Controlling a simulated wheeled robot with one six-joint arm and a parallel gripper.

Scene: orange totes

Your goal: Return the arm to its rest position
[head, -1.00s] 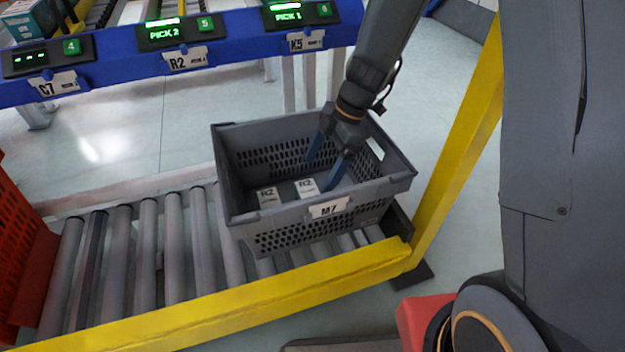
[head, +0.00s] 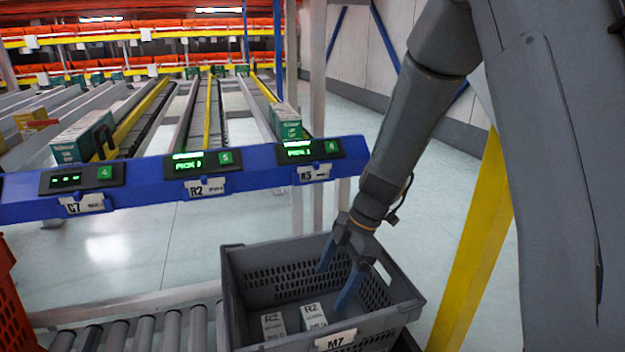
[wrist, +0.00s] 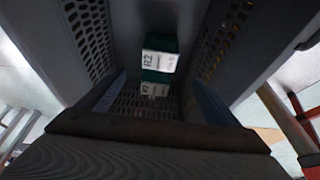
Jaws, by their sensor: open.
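My gripper (head: 338,280) is at the lower end of my arm, with its two blue fingers apart and reaching down into the grey tote labelled M7 (head: 392,318). Nothing shows between the fingers. Two small boxes marked R2 lie on the tote floor: a left box (head: 273,326) and a right box (head: 313,316). Both are apart from the fingers in the head view. In the wrist view a green and white R2 box (wrist: 159,58) lies ahead, with a second R2 label (wrist: 155,89) beside it.
The grey tote stands on a roller conveyor (head: 150,332). A blue rail (head: 135,178) with lit displays runs behind it. A yellow post (head: 478,245) stands close on the right. An orange tote (head: 12,300) is at the left edge. Flow racks with boxes lie beyond.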

